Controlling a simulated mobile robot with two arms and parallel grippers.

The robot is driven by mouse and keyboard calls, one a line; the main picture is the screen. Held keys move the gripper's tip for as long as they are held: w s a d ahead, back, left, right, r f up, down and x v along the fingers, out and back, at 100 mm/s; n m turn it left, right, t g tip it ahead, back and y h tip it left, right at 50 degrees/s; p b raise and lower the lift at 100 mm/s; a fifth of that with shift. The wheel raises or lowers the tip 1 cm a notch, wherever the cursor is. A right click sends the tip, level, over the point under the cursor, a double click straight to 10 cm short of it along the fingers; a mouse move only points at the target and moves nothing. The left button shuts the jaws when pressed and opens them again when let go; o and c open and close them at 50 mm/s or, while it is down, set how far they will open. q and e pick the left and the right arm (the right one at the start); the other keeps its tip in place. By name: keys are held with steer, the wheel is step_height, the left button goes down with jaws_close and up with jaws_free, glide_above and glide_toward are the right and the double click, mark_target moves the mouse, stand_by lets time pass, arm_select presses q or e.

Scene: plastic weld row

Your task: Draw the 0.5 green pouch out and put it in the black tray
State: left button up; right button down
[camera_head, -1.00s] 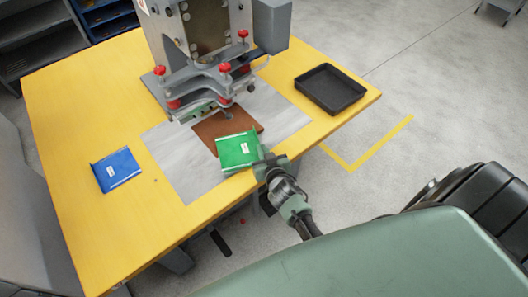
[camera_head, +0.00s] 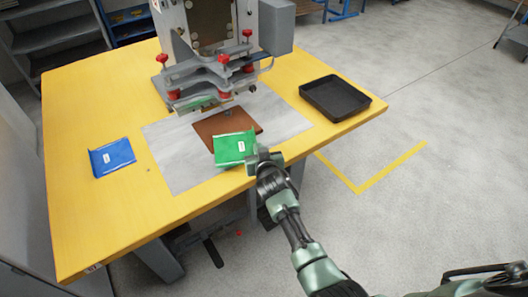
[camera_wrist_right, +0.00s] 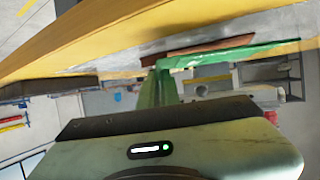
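The green pouch (camera_head: 231,149), with a small white label, lies partly over the brown pad (camera_head: 215,124) and partly over the grey mat in front of the press. My right gripper (camera_head: 262,156) is at its right edge, by the table's front edge. In the right wrist view the green pouch (camera_wrist_right: 225,56) runs down to my gripper, which appears shut on its edge; the fingertips are largely hidden. The label's writing is too small to read. The black tray (camera_head: 335,98) stands empty at the table's right. My left gripper is out of view.
The grey press (camera_head: 212,68) with red knobs stands behind the pouch, its jaw close above the pad's rear. A blue pouch (camera_head: 112,157) lies at the left of the yellow table (camera_head: 95,215). Bare mat and table top lie between pouch and tray.

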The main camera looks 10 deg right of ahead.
steer(key=shift+s+d+r+p, duration=0.1)
steer(key=shift+s+d+p, duration=0.05)
steer(key=shift+s+p, duration=0.25)
steer(key=s+d+p, duration=0.4)
steer(key=s+p, duration=0.1)
steer(key=s, duration=0.6)
